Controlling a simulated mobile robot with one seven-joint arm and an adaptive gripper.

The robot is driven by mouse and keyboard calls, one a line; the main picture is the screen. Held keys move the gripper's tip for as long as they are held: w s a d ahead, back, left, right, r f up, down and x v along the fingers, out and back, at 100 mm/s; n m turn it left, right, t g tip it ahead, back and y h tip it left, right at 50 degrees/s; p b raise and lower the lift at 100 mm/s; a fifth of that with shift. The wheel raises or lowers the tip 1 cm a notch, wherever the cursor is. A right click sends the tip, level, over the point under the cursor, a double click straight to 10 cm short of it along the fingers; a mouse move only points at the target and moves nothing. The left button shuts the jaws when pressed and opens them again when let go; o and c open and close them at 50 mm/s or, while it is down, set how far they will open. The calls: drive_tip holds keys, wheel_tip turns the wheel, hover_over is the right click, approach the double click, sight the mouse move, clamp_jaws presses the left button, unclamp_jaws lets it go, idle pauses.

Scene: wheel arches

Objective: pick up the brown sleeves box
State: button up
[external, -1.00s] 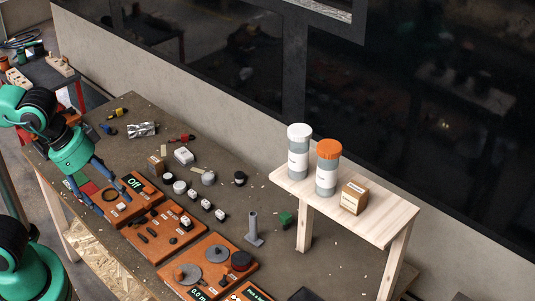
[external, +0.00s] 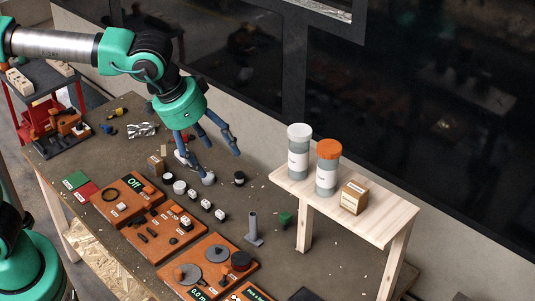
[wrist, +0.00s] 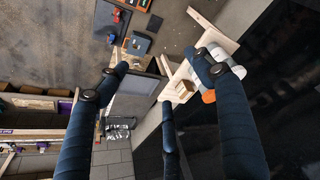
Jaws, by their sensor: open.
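A small brown box (external: 354,198) with a white label stands on the right part of a raised wooden shelf, beside the orange-lidded jar. Its print is too small to read. It also shows in the wrist view (wrist: 181,90), between the spread fingers. Another small brown box (external: 156,166) stands on the table, left of my gripper. My gripper (external: 216,162) is open and empty, its fingers spread and pointing down above the table, left of the shelf. The fingers also frame the wrist view (wrist: 155,86), where one partly covers the jars.
The wooden shelf (external: 384,224) stands on legs at the right of the table. A white-lidded jar (external: 299,150) and an orange-lidded jar (external: 327,168) stand on it, close to the box. Orange trays (external: 159,229) and several small parts lie on the table.

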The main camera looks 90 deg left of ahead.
drive_tip(key=w+a+n+p, duration=0.15)
drive_tip(key=w+p, duration=0.25)
drive_tip(key=w, duration=1.4)
drive_tip(key=n+g+y+p, duration=0.1)
drive_tip(key=n+y+p, duration=0.1)
drive_tip(key=n+p, duration=0.1)
approach(353, 190)
wheel_tip(353, 190, up, 2)
drive_tip(key=shift+s+d+r, duration=0.1)
drive_tip(key=shift+d+r, duration=0.05)
drive_tip(key=shift+d, duration=0.05)
drive_tip(key=p+x, duration=0.1)
drive_tip(key=x, duration=0.7)
drive_tip(key=shift+f, duration=0.25)
drive_tip(key=shift+f, duration=0.15)
drive_tip(key=shift+p+x, duration=0.75)
drive_tip(key=shift+x, duration=1.7)
drive_tip(key=shift+s+d+f, duration=0.1)
drive_tip(key=shift+f, duration=0.05)
